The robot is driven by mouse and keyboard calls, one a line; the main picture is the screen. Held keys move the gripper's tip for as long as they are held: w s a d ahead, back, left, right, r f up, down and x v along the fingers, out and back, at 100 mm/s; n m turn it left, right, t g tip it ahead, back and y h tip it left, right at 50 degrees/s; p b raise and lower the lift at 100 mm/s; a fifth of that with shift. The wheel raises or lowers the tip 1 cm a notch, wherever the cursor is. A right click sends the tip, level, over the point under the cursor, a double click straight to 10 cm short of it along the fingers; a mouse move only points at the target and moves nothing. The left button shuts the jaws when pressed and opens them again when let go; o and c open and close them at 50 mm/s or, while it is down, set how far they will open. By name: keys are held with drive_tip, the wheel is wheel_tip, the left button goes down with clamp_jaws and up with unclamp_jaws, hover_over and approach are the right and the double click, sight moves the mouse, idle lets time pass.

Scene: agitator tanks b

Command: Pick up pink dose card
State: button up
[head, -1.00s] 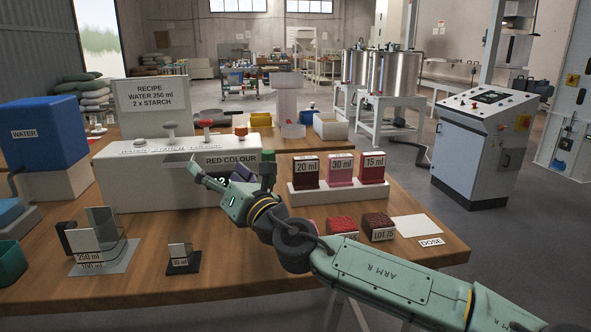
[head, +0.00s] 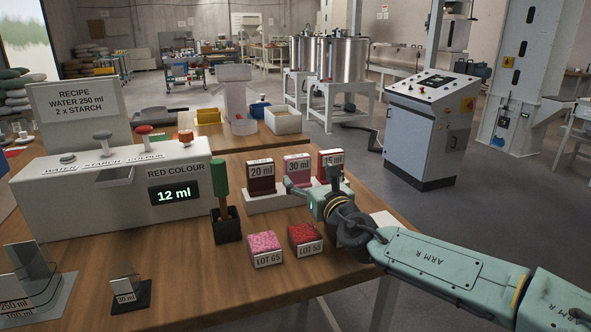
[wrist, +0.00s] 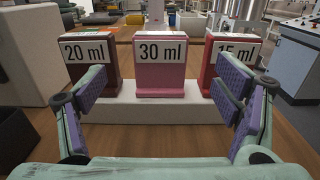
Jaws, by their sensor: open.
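The pink dose card, marked 30 ml (head: 297,166), stands upright in the middle of a pale holder (wrist: 112,110) and shows straight ahead in the wrist view (wrist: 160,75). A dark red 20 ml card (head: 261,180) stands on its left. A red 15 ml card (wrist: 240,50) stands on its right, partly covered by my gripper. My gripper (head: 313,184) is open and empty in front of the holder. In the wrist view its fingers (wrist: 163,85) spread either side of the pink card, apart from it.
The white dispenser (head: 60,200) reads 12 ml at left. A green-handled tool (head: 219,178) stands in a black holder. LOT 65 (head: 265,247) and LOT 55 (head: 305,240) blocks lie nearer. A grey control cabinet (head: 415,135) stands beyond the table.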

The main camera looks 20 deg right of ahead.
sight(299, 166)
drive_tip(key=w+p, duration=0.2)
drive_tip(key=w, duration=0.5)
drive_tip(key=shift+w+f, duration=0.15)
drive_tip(key=shift+w, duration=0.2)
drive_tip(key=shift+c, duration=0.2)
drive_tip(key=c, duration=1.2)
